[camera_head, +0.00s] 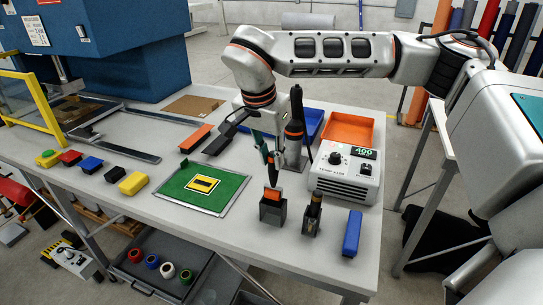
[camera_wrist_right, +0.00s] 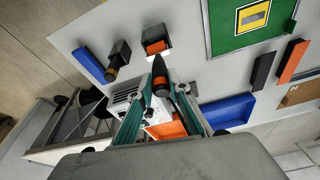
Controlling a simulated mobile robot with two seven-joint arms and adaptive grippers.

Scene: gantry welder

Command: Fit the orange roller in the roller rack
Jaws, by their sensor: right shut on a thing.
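The orange roller (camera_head: 272,194) has its orange head in the open top of a small black holder, the roller rack (camera_head: 272,212). Its dark handle points up toward my right gripper (camera_head: 266,148), which is shut on it. The roller head (camera_wrist_right: 155,46) and the rack (camera_wrist_right: 122,47) beside a second one show in the right wrist view, with the dark handle running toward my right gripper (camera_wrist_right: 160,92). How deep the head sits, and whether it touches the bottom, is hidden. My left gripper is not in view.
A second black holder (camera_head: 312,222) with a brush-like tool and a blue block (camera_head: 351,233) stand to the right. A white heater unit (camera_head: 345,175) and a dark tool on a stand (camera_head: 295,120) stand behind. A green mat (camera_head: 230,198) lies left.

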